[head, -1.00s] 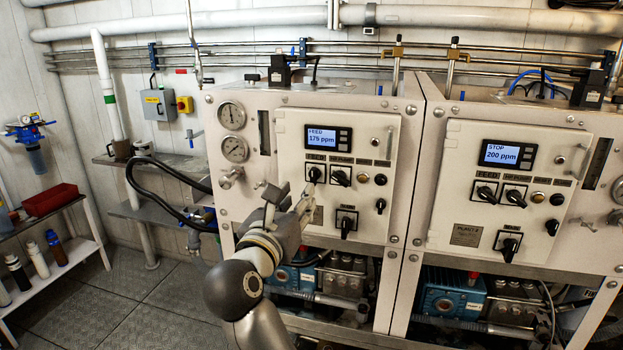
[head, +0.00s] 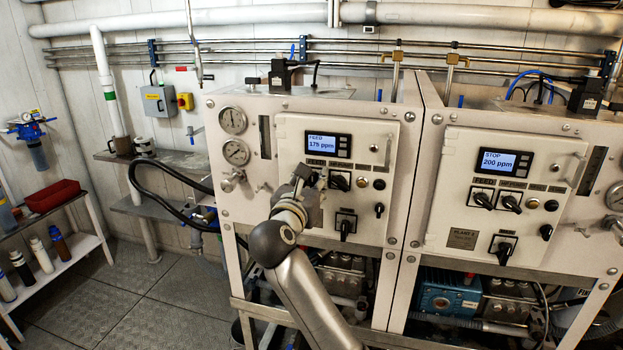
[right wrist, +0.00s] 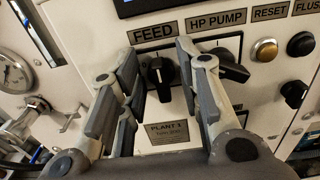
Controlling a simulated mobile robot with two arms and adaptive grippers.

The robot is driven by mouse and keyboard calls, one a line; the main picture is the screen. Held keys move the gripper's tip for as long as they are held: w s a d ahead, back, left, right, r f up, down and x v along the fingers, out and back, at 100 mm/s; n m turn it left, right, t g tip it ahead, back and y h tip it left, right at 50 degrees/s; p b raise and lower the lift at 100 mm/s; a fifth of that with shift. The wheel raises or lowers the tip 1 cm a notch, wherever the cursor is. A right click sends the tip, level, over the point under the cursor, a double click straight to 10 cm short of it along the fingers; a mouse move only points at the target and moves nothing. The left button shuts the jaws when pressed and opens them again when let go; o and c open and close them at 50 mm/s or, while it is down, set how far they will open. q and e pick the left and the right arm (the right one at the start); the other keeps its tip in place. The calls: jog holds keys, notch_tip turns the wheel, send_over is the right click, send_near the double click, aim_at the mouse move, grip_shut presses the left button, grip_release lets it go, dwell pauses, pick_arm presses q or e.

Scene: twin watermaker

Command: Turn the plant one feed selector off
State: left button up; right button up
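The plant one feed selector (right wrist: 160,74) is a black knob under the FEED label in the right wrist view. Its pointer stands close to upright. My right gripper (right wrist: 158,58) is open, with one finger on each side of the knob and gaps visible between. In the head view my right gripper (head: 308,184) is in front of the left panel and hides the feed selector. The plant one display (head: 322,143) reads FEED, 175 ppm. The PLANT 1 plate (right wrist: 167,133) shows between the fingers. My left gripper is not in view.
The HP pump selector (head: 340,181) is close on the right, partly covered by my finger in the wrist view. Reset (right wrist: 265,50) and flush (right wrist: 300,44) buttons sit further right. A lower black selector (head: 345,226) is below. The plant two panel (head: 465,238) stands to the right.

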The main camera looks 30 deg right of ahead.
grip_shut()
jog(key=shift+r+n+p, duration=0.1)
jog(key=shift+n+p, duration=0.7)
jog(key=shift+p, duration=0.1)
jog(key=shift+w+a+n+p, duration=0.1)
jog(key=shift+a+n+p, duration=0.05)
jog(key=shift+n+p, duration=2.65)
jog(key=shift+w+a+n+p, duration=0.1)
jog(key=shift+n+p, duration=2.4)
jog(key=shift+p, duration=0.55)
